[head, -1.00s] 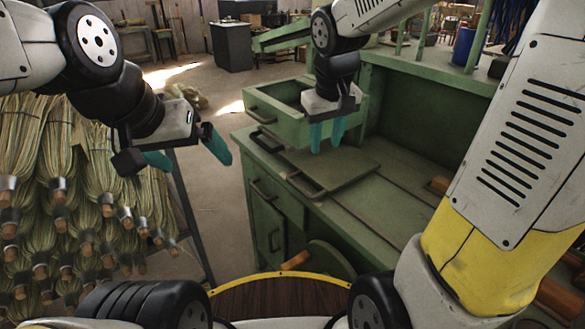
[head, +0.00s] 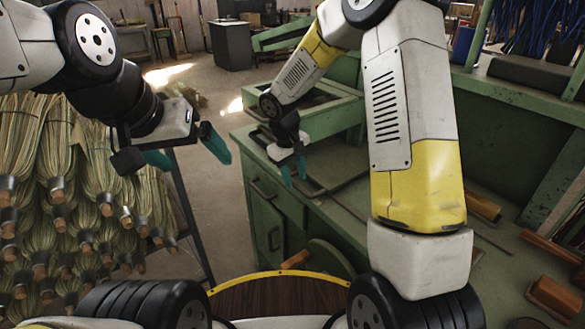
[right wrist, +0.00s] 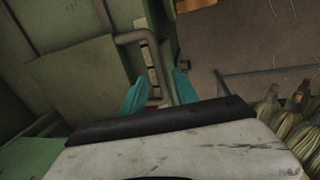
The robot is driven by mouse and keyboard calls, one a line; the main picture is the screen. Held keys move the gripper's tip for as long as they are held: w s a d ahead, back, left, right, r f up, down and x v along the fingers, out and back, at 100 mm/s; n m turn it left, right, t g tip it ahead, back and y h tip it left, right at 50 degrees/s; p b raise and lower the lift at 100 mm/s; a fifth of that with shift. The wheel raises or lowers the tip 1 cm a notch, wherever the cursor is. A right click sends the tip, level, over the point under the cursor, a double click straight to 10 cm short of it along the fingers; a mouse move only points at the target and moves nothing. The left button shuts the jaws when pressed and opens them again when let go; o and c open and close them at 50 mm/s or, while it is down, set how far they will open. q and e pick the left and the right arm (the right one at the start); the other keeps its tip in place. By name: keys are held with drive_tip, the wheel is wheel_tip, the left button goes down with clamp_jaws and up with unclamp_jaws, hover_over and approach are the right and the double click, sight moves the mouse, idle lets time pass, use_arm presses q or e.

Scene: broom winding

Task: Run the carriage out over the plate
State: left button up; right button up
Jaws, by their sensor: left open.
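A flat green panel, which I take for the carriage, lies on the green bench; in the right wrist view (right wrist: 85,85) it fills the left. A bent grey-brown handle (right wrist: 150,48) stands at its edge. My right gripper (head: 293,172) is low over the bench's near-left edge, fingers pointing down. In the right wrist view its teal fingers (right wrist: 160,90) are apart, with the handle's end between or just beyond them; contact cannot be told. My right arm hides much of the bench top. My left gripper (head: 188,150) is open and empty, above the floor. I cannot single out the plate.
Wooden-handled pieces (head: 552,297) lie on the bench at right. A curved dark wooden top with a yellow rim (head: 280,300) is close in front of me.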

drive_tip(key=shift+d+f, duration=0.2)
drive_tip(key=shift+f, duration=0.7)
clamp_jaws()
drive_tip(key=shift+w, duration=0.1)
idle(0.7)
